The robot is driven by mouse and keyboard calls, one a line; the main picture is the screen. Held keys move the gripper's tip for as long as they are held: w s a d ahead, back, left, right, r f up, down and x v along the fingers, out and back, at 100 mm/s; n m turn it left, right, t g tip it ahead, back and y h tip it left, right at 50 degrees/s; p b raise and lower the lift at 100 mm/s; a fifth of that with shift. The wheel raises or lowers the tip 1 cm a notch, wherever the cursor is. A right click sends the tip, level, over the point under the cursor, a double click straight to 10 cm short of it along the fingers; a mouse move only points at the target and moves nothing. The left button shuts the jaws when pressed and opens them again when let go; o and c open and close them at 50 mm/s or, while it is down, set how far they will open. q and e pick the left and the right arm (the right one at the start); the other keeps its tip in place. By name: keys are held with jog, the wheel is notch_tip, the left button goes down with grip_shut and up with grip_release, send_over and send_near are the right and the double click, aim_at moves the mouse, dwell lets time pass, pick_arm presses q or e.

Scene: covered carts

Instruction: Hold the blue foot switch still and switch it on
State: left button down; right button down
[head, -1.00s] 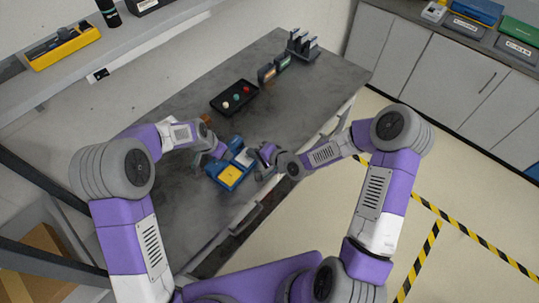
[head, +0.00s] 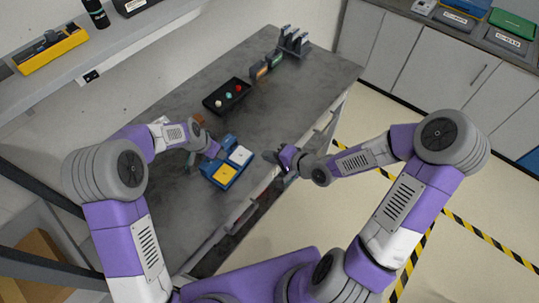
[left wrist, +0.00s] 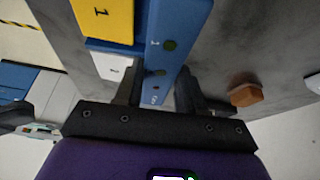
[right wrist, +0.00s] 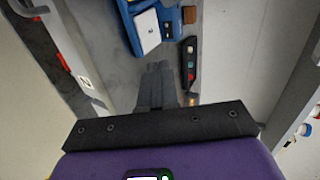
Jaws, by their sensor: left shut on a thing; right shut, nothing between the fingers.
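The blue foot switch (head: 212,164) lies on the grey table, with a yellow pedal (head: 225,174) and a white pedal (head: 240,156). In the left wrist view its pedals are marked 1 (left wrist: 103,18) and 2 (left wrist: 115,65). A green round spot (left wrist: 170,44) and a darker one (left wrist: 159,72) sit on its blue side strip. My left gripper (left wrist: 160,90) is shut on the blue body at that strip. My right gripper (head: 271,157) is shut and empty, right of the switch and apart from it. The right wrist view shows the switch (right wrist: 127,28) beyond the closed fingertips (right wrist: 157,66).
A black box (head: 212,103) with three coloured round tops stands behind the switch. An orange-brown block (left wrist: 246,95) lies near my left gripper. Small boxes (head: 260,70) and a dark rack (head: 290,42) stand farther back. The table's front edge is close to my right gripper.

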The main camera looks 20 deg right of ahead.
jog(key=shift+s+m+t+h, duration=0.3)
jog(key=shift+s+m+h, duration=0.1)
jog(key=shift+s+m, duration=0.15)
jog(key=shift+f, duration=0.1)
send_near(237, 144)
jog(key=f, duration=0.2)
jog(key=shift+w+a+f, duration=0.25)
jog(key=shift+a+f, duration=0.05)
jog(key=shift+f, duration=0.05)
jog(key=w+a, duration=0.2)
jog(key=w, duration=0.1)
jog(key=shift+f, duration=0.2)
jog(key=shift+w+a, duration=0.15)
jog(key=shift+w, duration=0.35)
